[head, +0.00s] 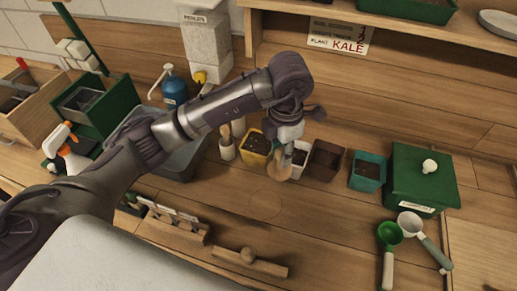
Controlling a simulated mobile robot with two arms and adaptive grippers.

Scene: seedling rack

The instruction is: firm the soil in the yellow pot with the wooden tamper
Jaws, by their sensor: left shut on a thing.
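The yellow pot (253,161) stands on the wooden bench, upright and filled with dark soil. My left gripper (287,150) is right beside it, on its right side, pointing down. It is shut on the wooden tamper (283,171), whose pale round wooden end shows below the fingers. The tamper appears between the yellow pot and a white pot (300,158), and partly covers the white pot. I cannot tell whether the tamper touches either pot. My right gripper is not in view.
A brown pot (326,161) and a teal pot (367,172) stand to the right, then a green lidded box (421,178). A pale cup (227,150) with tools stands left of the yellow pot. Scoops (389,236) lie at front right.

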